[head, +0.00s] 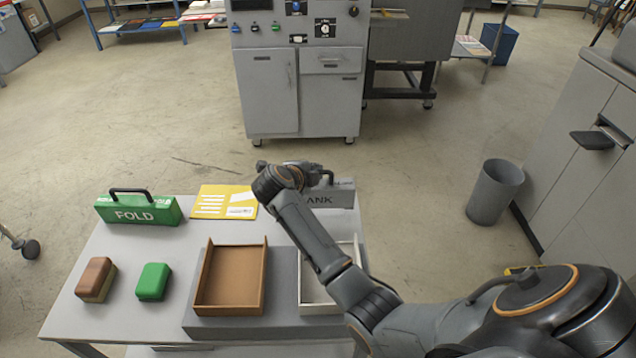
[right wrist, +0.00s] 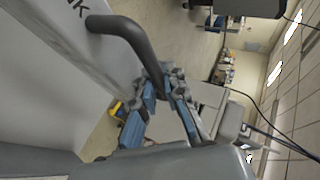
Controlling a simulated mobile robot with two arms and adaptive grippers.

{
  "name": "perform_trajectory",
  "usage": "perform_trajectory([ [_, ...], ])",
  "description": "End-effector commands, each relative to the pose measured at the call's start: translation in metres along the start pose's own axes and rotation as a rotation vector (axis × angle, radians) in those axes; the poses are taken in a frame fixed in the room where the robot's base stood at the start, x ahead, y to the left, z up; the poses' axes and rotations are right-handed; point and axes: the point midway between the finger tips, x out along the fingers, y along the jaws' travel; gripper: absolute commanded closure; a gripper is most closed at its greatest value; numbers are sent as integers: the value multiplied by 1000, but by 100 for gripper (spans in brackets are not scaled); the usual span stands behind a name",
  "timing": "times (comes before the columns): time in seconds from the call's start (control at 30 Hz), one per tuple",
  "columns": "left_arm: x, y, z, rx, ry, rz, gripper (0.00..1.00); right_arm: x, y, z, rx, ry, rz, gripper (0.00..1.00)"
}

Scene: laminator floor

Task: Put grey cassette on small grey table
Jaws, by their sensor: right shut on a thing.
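The grey cassette (head: 343,197), a box with a black handle and lettering ending in "ANK", is at the back right corner of the light grey table (head: 130,265). My arm hides part of it, and I cannot tell whether it rests on the table or is slightly raised. My right gripper (head: 322,177) is shut on its handle. In the right wrist view, the blue-padded fingers of the right gripper (right wrist: 160,85) close on one end of the dark handle (right wrist: 125,35), beside the pale cassette body (right wrist: 75,65). My left gripper is not in view.
On the table are a green FOLD cassette (head: 138,209), a yellow sheet (head: 224,202), a brown block (head: 96,279), a green block (head: 153,282), a brown tray (head: 232,309) and a white tray (head: 310,290). A grey bin (head: 494,192) stands right, a machine cabinet (head: 297,92) behind. Floor between is clear.

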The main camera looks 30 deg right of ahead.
Motion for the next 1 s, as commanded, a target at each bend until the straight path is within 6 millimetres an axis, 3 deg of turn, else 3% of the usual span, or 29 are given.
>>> perform_trajectory([
  [0.23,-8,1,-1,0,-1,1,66,4,19,-10,-2,0,-4,100],
  [0.4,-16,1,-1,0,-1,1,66,17,36,-3,-2,0,-4,100],
  [0.67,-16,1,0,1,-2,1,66,20,41,-1,3,-1,-4,100],
  [0.7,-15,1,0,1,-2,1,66,21,43,-1,1,-1,0,87],
  [0.8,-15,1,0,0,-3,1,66,21,43,-1,1,-1,0,66],
  [1.0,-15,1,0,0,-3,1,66,21,43,-1,1,-1,0,66],
])
